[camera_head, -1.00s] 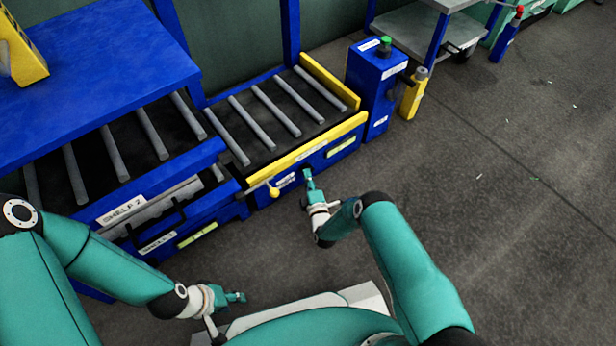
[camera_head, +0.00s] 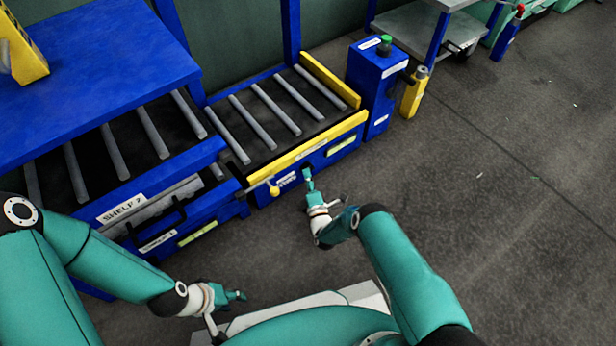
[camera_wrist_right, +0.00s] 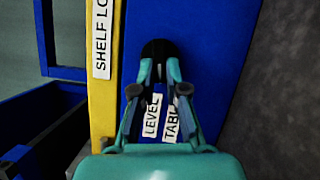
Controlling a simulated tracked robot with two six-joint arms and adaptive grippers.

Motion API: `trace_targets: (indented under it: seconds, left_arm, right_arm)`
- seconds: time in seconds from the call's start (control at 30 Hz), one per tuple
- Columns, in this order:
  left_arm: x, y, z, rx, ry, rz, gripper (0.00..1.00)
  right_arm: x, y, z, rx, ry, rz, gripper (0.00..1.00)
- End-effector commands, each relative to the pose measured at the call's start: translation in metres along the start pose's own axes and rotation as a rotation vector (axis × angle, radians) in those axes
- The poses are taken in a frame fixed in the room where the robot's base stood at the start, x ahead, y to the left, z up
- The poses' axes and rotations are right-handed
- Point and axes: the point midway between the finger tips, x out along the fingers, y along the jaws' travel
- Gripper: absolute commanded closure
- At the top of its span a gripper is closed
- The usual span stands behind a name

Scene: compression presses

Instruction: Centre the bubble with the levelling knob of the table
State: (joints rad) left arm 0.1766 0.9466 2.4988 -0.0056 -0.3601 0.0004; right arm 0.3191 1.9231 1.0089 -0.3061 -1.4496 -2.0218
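The roller table (camera_head: 275,115) has a yellow front edge and a blue front face. A pale yellow-green level vial (camera_head: 341,146) sits on that face; its bubble is too small to make out. The black levelling knob (camera_wrist_right: 158,50) shows in the right wrist view, beside labels reading LEVEL and TABL. My right gripper (camera_head: 308,175) is at the front face, its fingertips drawn in on the knob, also in the right wrist view (camera_wrist_right: 159,70). It hides the knob in the head view. My left gripper (camera_head: 240,296) hangs low over my base, away from the table; its finger gap is unclear.
The shelf unit (camera_head: 100,80) stands at the left, its lower front carrying a second vial (camera_head: 197,232). A yellow-ended lever (camera_head: 273,188) sticks out left of my right gripper. A blue post (camera_head: 375,85) with a green button stands right.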

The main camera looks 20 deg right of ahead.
Motion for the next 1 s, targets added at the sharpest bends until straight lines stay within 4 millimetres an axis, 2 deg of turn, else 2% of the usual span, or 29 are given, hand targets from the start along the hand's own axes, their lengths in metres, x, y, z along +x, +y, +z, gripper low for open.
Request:
trace_targets:
  seconds: [0.03, 0.13, 0.43, 0.57, 1.0]
  left_arm:
    - [0.0, 0.0, 0.0, 0.0, 0.0, 0.0, 0.6]
    - [0.0, 0.0, 0.0, 0.0, 0.0, 0.0, 0.6]
    - [0.0, 0.0, 0.0, 0.0, 0.0, 0.0, 0.6]
    - [0.0, 0.0, 0.0, 0.0, 0.0, 0.0, 0.6]
    - [0.0, 0.0, 0.0, 0.0, 0.0, 0.0, 0.6]
  right_arm:
    - [-0.003, -0.004, -0.005, 0.003, 0.011, -0.011, 0.79]
    - [-0.002, -0.003, -0.004, 0.003, 0.009, -0.009, 0.63]
    - [-0.001, -0.001, -0.002, 0.002, 0.004, -0.004, 0.62]
    - [-0.007, -0.002, -0.002, 0.002, 0.005, -0.007, 0.62]
    - [-0.067, -0.003, -0.002, 0.003, 0.005, -0.009, 0.62]
